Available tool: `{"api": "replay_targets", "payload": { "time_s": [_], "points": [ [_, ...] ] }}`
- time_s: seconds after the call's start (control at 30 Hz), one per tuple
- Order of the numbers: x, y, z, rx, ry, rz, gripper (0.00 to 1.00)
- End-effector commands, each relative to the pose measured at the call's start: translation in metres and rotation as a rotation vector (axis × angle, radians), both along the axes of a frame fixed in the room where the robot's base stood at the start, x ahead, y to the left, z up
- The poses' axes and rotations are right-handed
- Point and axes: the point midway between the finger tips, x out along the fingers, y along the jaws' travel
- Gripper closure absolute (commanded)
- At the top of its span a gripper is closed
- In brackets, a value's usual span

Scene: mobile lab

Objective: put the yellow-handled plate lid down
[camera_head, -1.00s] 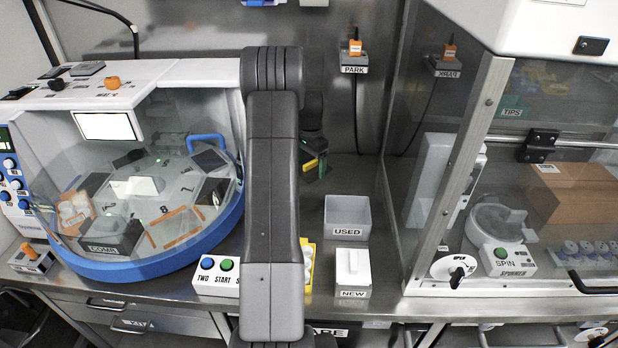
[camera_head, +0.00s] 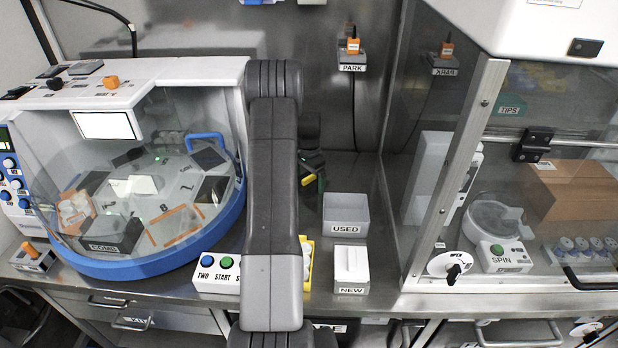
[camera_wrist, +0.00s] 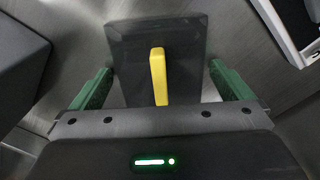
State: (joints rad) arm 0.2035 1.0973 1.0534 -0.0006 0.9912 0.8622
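The plate lid (camera_wrist: 130,50) is a dark flat panel with a yellow bar handle (camera_wrist: 158,76) standing on it, seen in the wrist view. My gripper (camera_wrist: 160,72) has its green fingers along the lid's left and right edges, with the handle midway between them. In the head view the yellow handle (camera_head: 308,180) shows just right of my arm, near the green fingers. My arm hides most of the lid there, and its height above the steel bench is hard to judge.
The USED bin (camera_head: 345,228) and NEW box (camera_head: 351,278) stand right of my arm. A blue-rimmed centrifuge-like machine (camera_head: 130,268) is at left, a glass-fronted cabinet (camera_head: 478,130) at right. Bare bench (camera_head: 350,172) lies behind the USED bin.

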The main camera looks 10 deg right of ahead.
Motion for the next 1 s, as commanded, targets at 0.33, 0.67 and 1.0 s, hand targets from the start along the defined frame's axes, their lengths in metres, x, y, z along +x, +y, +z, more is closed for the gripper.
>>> {"api": "replay_targets", "payload": {
  "time_s": [0.33,0.67,1.0],
  "points": [
    [0.0,0.0,0.007,0.0,-0.001,0.0,0.0],
    [0.001,0.0,0.072,-0.002,-0.005,0.0,0.0],
    [0.0,0.0,0.12,0.0,-0.001,0.0,0.0]
  ]
}}
